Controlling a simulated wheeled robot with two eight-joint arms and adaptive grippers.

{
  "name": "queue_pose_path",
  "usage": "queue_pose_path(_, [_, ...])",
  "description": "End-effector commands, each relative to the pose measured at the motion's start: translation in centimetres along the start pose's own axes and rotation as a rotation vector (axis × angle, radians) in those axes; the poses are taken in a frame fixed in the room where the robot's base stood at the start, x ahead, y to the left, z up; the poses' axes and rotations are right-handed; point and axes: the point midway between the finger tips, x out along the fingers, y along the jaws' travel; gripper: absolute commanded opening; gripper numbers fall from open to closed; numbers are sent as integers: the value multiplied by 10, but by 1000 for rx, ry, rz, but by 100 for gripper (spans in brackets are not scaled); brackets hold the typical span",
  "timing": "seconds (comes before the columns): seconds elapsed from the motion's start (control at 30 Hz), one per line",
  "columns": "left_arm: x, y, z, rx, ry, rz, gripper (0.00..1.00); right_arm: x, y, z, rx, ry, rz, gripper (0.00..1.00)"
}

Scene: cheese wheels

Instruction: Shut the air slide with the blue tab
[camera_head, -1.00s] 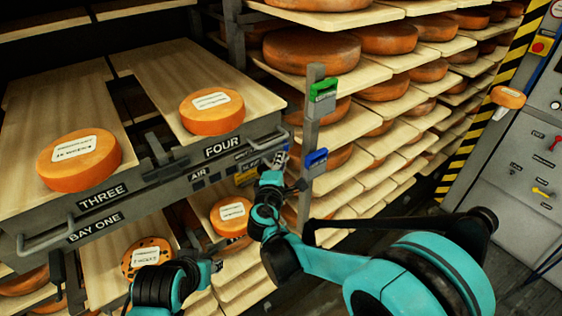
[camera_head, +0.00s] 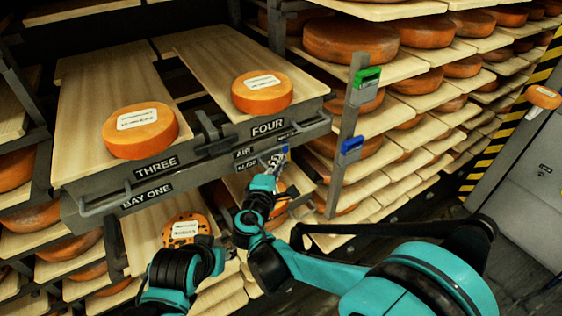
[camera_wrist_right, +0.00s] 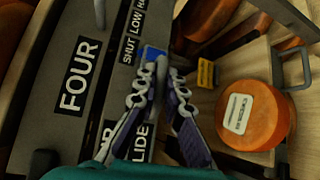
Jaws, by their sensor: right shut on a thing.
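The air slide runs along the front rail of bay one, beside the AIR label (camera_head: 243,153). Its small blue tab (camera_head: 285,148) is at my right gripper's tips, and it also shows in the right wrist view (camera_wrist_right: 152,53), near the SHUT label. My right gripper (camera_head: 277,158) is shut on the tab; its two fingers (camera_wrist_right: 162,72) stand on either side of it in the wrist view and partly cover the SLIDE label. My left arm shows low in the head view, but its fingers cannot be made out.
Cheese wheels rest on boards THREE (camera_head: 140,130) and FOUR (camera_head: 262,92) above the rail. A grey post (camera_head: 345,135) with a green clip (camera_head: 367,77) and a blue clip (camera_head: 351,150) stands to the right. A bay handle (camera_head: 105,205) sticks out at left.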

Motion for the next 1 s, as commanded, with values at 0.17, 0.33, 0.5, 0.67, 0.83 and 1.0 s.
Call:
queue_pose_path(0.17, [0,0,0,0,0,0,40,-1,-2,0,4,2,-5,0])
queue_pose_path(0.33, [0,0,0,0,0,0,40,-1,-2,-1,4,3,-4,22])
queue_pose_path(0.5, [0,0,0,0,0,0,40,0,-1,-1,2,3,-2,31])
queue_pose_path(0.67, [0,0,0,0,0,0,40,0,0,-1,1,3,-1,31])
queue_pose_path(0.83, [0,0,0,0,0,0,40,-3,16,2,0,3,-1,31])
queue_pose_path(1.0, [0,0,0,0,0,0,40,-8,50,7,-2,2,2,45])
